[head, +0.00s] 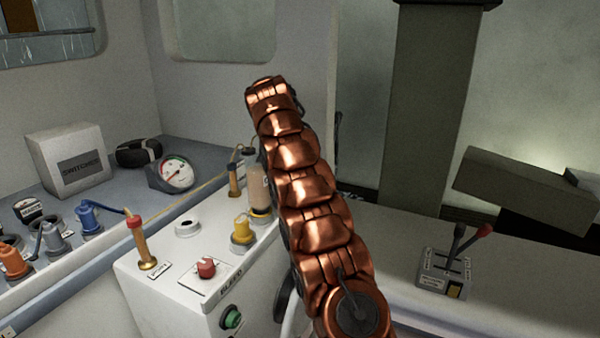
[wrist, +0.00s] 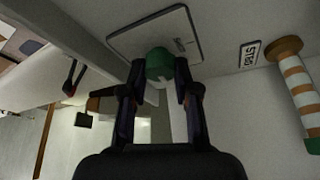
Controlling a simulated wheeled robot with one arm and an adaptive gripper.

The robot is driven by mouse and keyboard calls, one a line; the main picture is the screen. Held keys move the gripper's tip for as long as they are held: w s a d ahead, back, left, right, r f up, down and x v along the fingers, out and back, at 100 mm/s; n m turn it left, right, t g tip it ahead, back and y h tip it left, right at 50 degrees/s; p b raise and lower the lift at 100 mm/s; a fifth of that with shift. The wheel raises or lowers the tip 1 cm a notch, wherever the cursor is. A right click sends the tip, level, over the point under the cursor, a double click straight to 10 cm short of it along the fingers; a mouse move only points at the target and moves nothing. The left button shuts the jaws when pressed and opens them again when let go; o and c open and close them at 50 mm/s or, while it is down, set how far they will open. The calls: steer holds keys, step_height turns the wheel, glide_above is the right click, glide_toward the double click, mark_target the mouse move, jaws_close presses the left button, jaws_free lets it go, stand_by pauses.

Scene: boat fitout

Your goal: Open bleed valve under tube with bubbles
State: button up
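In the wrist view, a green knob (wrist: 159,66) sits on a pale plate (wrist: 128,38). My gripper (wrist: 160,72) has its two dark fingers apart, one on each side of the knob; I cannot tell whether they touch it. A tube with brown and white bands (wrist: 297,85) and a green end stands to the right, beside a label reading STBD (wrist: 249,55). In the head view, a brass-coloured tube with a red cap (head: 136,240) stands on the white console, left of a red knob (head: 206,267) on a plate. My arm hides my gripper there.
The console (head: 150,310) also bears a yellow fitting (head: 241,230) and a clear bottle (head: 257,187); a green button (head: 231,317) is on its front. A gauge (head: 176,173) and SWITCHES box (head: 68,160) stand behind left. A lever box (head: 445,272) is at right.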

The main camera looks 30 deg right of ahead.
steer(key=o, duration=0.5)
steer(key=shift+c, duration=0.2)
steer(key=shift+a+r, duration=0.15)
steer(key=shift+r, duration=0.25)
steer(key=shift+r, duration=0.15)
steer(key=shift+s+a, duration=0.25)
steer(key=shift+a, duration=1.75)
steer(key=shift+s+a, duration=0.3)
steer(key=shift+a, duration=1.7)
steer(key=shift+s+a, duration=0.25)
steer(key=shift+a, duration=1.75)
steer(key=shift+r, duration=0.1)
